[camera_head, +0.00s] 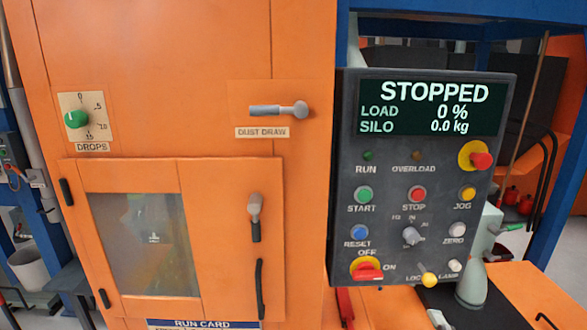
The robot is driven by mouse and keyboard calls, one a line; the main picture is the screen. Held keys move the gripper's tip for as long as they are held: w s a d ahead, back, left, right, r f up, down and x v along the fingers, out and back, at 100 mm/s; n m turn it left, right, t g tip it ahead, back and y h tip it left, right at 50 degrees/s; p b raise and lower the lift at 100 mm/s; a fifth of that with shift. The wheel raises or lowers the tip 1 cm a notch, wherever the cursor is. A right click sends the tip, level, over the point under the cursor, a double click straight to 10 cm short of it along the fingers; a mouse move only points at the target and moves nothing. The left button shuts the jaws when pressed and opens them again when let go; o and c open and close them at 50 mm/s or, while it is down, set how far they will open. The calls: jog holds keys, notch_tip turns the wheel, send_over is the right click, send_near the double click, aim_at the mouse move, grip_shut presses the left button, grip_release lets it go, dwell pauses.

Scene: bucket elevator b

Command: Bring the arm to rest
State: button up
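My gripper is not in view, so I cannot see whether it is open or shut. The orange machine cabinet (160,60) fills the left and middle of the view. Its lower door (185,180), with a window, looks closed. The door handle (254,217) points downward. The dust draw lever (278,110) lies level. The green drops knob (76,119) is at the upper left. The dark control panel (345,200) is at the right. Its display (432,107) reads STOPPED, load 0 % and silo 0.0 kg.
The panel carries a red emergency button (480,160) and a red-and-yellow off/on switch (367,270). A pale grey-green tapered shape (472,285) stands below and behind the panel's right edge. A blue post (562,150) is at the right. A grey bin (30,268) stands on the floor at left.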

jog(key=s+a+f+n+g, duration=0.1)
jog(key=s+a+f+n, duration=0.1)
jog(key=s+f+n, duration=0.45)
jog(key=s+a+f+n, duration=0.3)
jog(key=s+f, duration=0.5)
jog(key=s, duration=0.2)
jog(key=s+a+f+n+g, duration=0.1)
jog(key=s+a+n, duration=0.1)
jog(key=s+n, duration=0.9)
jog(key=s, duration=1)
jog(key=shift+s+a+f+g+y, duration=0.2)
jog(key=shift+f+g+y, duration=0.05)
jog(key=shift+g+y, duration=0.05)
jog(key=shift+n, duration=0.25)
